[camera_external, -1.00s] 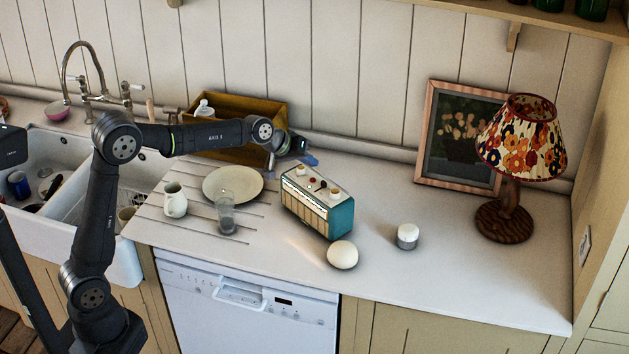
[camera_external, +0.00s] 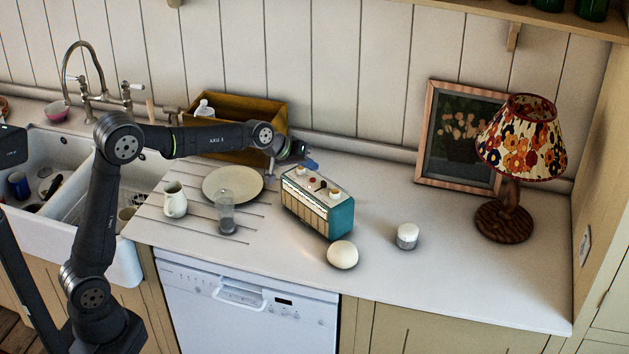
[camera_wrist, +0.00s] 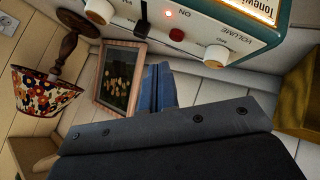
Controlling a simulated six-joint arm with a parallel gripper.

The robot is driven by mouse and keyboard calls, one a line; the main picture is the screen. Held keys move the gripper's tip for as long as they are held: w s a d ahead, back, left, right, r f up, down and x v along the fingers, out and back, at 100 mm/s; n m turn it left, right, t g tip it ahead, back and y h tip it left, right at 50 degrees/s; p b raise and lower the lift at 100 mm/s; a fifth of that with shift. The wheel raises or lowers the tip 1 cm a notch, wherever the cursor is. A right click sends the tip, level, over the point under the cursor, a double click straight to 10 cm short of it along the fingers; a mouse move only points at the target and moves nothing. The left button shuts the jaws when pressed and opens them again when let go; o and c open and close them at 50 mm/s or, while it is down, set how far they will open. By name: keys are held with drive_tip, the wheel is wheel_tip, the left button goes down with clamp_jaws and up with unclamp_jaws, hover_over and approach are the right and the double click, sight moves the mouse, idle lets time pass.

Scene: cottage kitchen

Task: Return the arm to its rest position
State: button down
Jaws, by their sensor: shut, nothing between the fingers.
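My arm reaches from the lower left across the sink and drainer side of the counter. My gripper (camera_external: 309,163) is above the counter, behind the teal and cream radio (camera_external: 318,201) and beside the wooden crate. Its blue fingers also show in the wrist view (camera_wrist: 158,88), shut with nothing between them. In the wrist view the radio's knobbed top (camera_wrist: 200,28) fills the upper part, close to the fingers. I cannot tell the exact gap between them.
A plate (camera_external: 232,184), a glass (camera_external: 226,213) and a white jug (camera_external: 175,200) stand under and near my arm. An ochre crate (camera_external: 262,112), framed picture (camera_external: 452,135), lamp (camera_external: 511,185), white ball-like object (camera_external: 342,254) and small jar (camera_external: 407,236) are around. The front right counter is clear.

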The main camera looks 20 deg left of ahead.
drive_tip(key=shift+f, duration=1.5)
drive_tip(key=shift+r, duration=0.1)
drive_tip(key=s+a+r+g+y, duration=0.1)
drive_tip(key=s+r+y, duration=0.15)
drive_tip(key=r, duration=0.55)
drive_tip(key=s+a+r+g+y, duration=0.1)
drive_tip(key=s+a+r+y, duration=0.15)
drive_tip(key=r, duration=0.55)
drive_tip(key=shift+s+d+x, duration=0.1)
drive_tip(key=shift+s+x, duration=0.05)
drive_tip(key=shift+x, duration=0.8)
drive_tip(key=shift+s+d+x, duration=0.1)
drive_tip(key=shift+s+x, duration=0.05)
drive_tip(key=shift+x, duration=0.8)
drive_tip(key=shift+s+d+x, duration=0.1)
drive_tip(key=shift+s+x, duration=0.05)
drive_tip(key=shift+x, duration=0.8)
drive_tip(key=shift+f, duration=0.1)
